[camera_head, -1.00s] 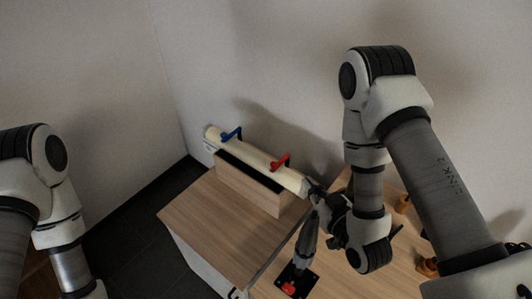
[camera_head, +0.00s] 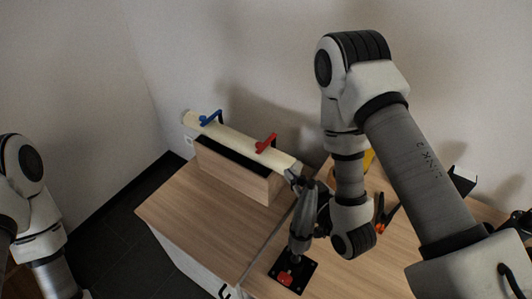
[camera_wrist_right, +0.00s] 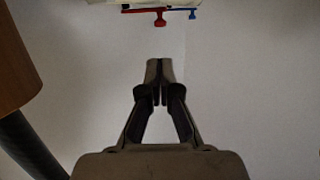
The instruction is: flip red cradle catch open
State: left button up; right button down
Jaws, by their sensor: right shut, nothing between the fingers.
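The red catch (camera_head: 266,143) stands up from the right part of a cream tube (camera_head: 240,140), which lies in a wooden cradle block (camera_head: 238,178) with a black top. A blue catch (camera_head: 211,118) is farther left on the same tube. My right gripper (camera_head: 292,178) is by the tube's right end, apart from the red catch. In the right wrist view its fingers (camera_wrist_right: 160,66) are together and empty, with the red catch (camera_wrist_right: 160,19) beyond them at the top edge. My left arm is at the left edge; its gripper is out of view.
A black plate with a red part (camera_head: 286,281) lies on the wooden table (camera_head: 190,222) below my right gripper. A wall stands behind the cradle. The table's left front is clear.

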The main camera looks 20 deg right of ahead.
aim_at(261, 147)
jog(key=x, duration=1.2)
jog(key=shift+w+a+p, duration=0.1)
jog(key=shift+w+p, duration=0.2)
jog(key=shift+p, duration=0.1)
jog(key=shift+w+a+f, duration=0.1)
jog(key=shift+w+f, duration=0.15)
jog(key=shift+w, duration=0.2)
